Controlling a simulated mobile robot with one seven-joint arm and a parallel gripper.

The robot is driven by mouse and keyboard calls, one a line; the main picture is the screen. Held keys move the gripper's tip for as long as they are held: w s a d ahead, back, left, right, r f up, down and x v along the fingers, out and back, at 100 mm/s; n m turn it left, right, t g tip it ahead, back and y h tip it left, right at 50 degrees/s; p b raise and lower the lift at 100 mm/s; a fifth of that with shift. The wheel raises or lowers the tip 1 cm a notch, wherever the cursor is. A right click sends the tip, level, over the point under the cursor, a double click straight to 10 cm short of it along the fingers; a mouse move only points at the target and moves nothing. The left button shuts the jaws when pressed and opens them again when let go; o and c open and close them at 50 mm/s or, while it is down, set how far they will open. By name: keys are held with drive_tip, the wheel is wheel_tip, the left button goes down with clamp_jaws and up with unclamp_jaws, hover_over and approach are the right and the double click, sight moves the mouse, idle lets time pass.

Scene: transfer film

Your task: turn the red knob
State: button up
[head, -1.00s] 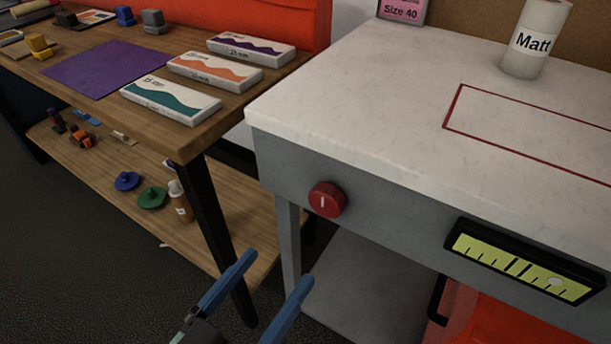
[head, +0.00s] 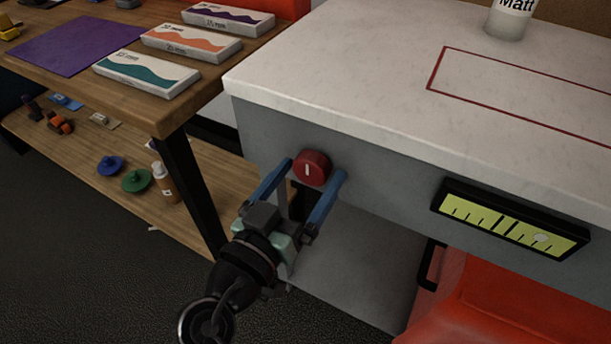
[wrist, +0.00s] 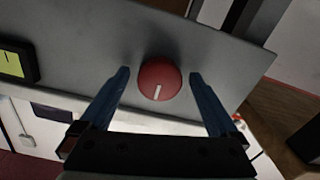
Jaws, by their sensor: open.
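The red knob (head: 311,168) is round with a white line mark and sits on the grey front panel of the white-topped bench. In the head view its mark is close to upright. The knob also shows in the wrist view (wrist: 159,79), in the gap between the two blue fingers. My gripper (head: 312,178) is open, with one finger to the left of the knob and the other to its right. Both fingers appear apart from the knob. I cannot tell exactly how far the fingertips are from the panel.
A yellow-green scale display (head: 510,223) is on the same panel to the right. A wooden table (head: 225,65) with white boxes stands at the left. A red-orange object (head: 490,300) is below the panel at right. A white canister (head: 509,18) stands on the bench top.

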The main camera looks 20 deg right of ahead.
drive_tip(key=c, duration=1.4)
drive_tip(key=shift+o, duration=0.2)
drive_tip(key=shift+n, duration=0.3)
drive_tip(key=n+p, duration=0.2)
drive_tip(key=shift+r+n, duration=0.15)
drive_tip(key=shift+n, duration=0.15)
drive_tip(key=n+p, duration=0.2)
drive_tip(key=n, duration=0.1)
drive_tip(key=shift+s+r+n+p, duration=0.1)
drive_tip(key=shift+n+p, duration=0.2)
drive_tip(key=shift+p, duration=0.05)
drive_tip(key=n+p, duration=0.3)
drive_tip(key=n, duration=0.2)
drive_tip(key=shift+p, duration=0.4)
drive_tip(key=shift+n, duration=0.3)
